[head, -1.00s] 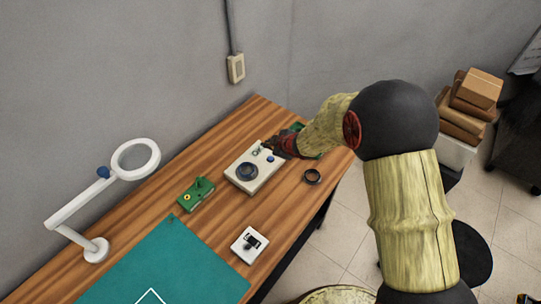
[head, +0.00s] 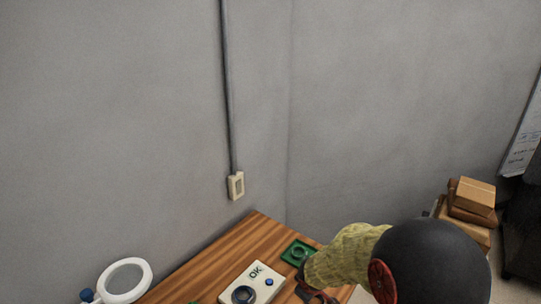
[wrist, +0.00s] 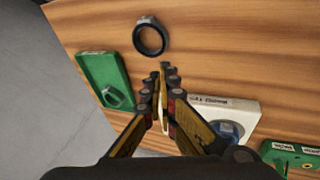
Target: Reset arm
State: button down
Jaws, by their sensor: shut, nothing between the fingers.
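My gripper (wrist: 166,78) is shut and empty in the wrist view, its fingertips together above the wooden table. In the head view my gripper (head: 316,294) is at the bottom edge, partly cut off, just right of a white box (head: 262,292). That box has a display reading OK, a blue button and a dark round part. It also shows in the wrist view (wrist: 240,108), right of the fingers and partly hidden by them.
A green tray (head: 290,252) lies behind my gripper, with a ring shape on it. A black ring (wrist: 150,38) lies on the bare wood (wrist: 240,45). A green board (wrist: 290,157) is at lower right. A white ring lamp (head: 146,277) and stacked boxes (head: 470,204) flank the table.

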jog(key=s+d+r+m+b, duration=0.2)
jog(key=s+d+r+m, duration=0.1)
jog(key=s+r, duration=0.8)
jog(key=s+d+r+m+b, duration=0.3)
jog(key=s+r+m, duration=0.3)
jog(key=s+r, duration=0.5)
jog(key=s+d, duration=0.1)
jog(key=s, duration=0.5)
jog(key=shift+r+m+t+y+b, duration=0.3)
jog(key=shift+r+t, duration=0.1)
jog(key=c, duration=2.5)
grip_release()
jog(key=shift+r, duration=0.1)
jog(key=shift+c, duration=0.2)
